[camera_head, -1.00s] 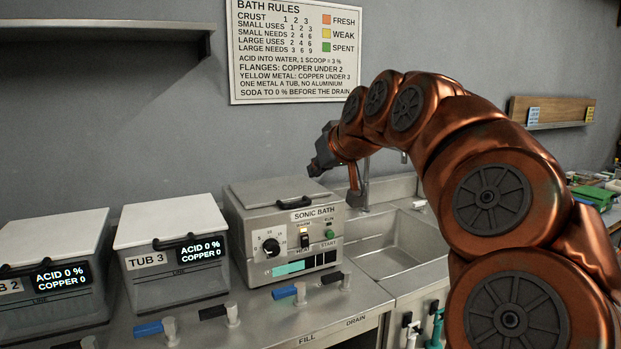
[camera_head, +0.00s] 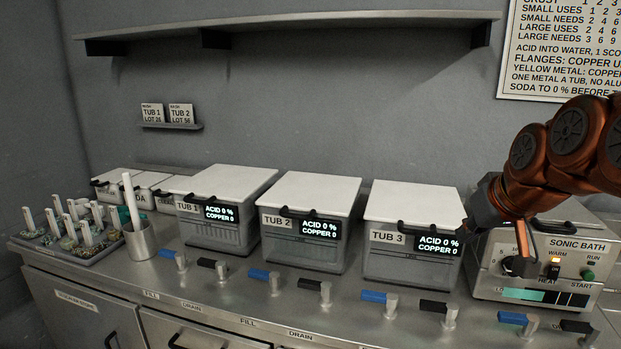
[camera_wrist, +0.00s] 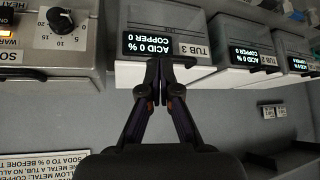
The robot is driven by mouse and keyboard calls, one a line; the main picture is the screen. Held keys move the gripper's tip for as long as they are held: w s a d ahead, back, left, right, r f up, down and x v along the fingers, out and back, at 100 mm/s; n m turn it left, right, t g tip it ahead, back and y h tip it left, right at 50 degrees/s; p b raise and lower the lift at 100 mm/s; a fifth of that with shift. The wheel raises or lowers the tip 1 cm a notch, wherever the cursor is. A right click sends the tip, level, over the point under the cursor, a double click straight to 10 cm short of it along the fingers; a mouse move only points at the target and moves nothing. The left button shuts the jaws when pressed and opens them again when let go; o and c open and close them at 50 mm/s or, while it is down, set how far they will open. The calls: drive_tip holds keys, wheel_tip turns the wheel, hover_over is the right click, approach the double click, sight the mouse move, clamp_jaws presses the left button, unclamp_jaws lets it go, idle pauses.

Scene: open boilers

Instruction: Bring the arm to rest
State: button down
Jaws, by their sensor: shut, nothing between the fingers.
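My arm (camera_head: 565,145), copper with dark round joint covers, reaches in from the right edge of the head view. It is bent, with its end pointing left and down. My gripper (camera_wrist: 158,72) is shut and empty; its two dark fingers meet at the tips in the wrist view. In the head view the dark hand shows between tub 3 (camera_head: 400,205) and the sonic bath (camera_head: 490,270), covering part of the bath. I cannot tell whether it touches either.
Tub 2 (camera_head: 305,190) and tub 1 (camera_head: 230,180) stand lidded on the steel counter. Valve handles line its front. A metal cup (camera_head: 139,240) and a tray of scoops (camera_head: 75,252) are at the left. A shelf (camera_head: 290,22) hangs above; the wall space beneath is mostly clear.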

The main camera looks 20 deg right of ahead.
drive_tip(key=s+a+f+n+g+y+p, duration=0.1)
drive_tip(key=s+a+f+g+p, duration=0.15)
drive_tip(key=a+f, duration=0.45)
drive_tip(key=s+a+f+n+g+y+p, duration=0.1)
drive_tip(key=s+a+f+n+g+p, duration=0.15)
drive_tip(key=a, duration=0.75)
drive_tip(key=s+a+f+g+p, duration=0.1)
drive_tip(key=s+a+f+g, duration=0.1)
drive_tip(key=s, duration=0.4)
drive_tip(key=s+a+f+g+p, duration=0.1)
drive_tip(key=s+a+f+g, duration=0.1)
drive_tip(key=s, duration=0.5)
wheel_tip(320, 180, down, 3)
drive_tip(key=shift+s+a+r, duration=0.2)
drive_tip(key=shift+a, duration=0.65)
drive_tip(key=shift+d+m, duration=0.1)
drive_tip(key=shift+m, duration=0.15)
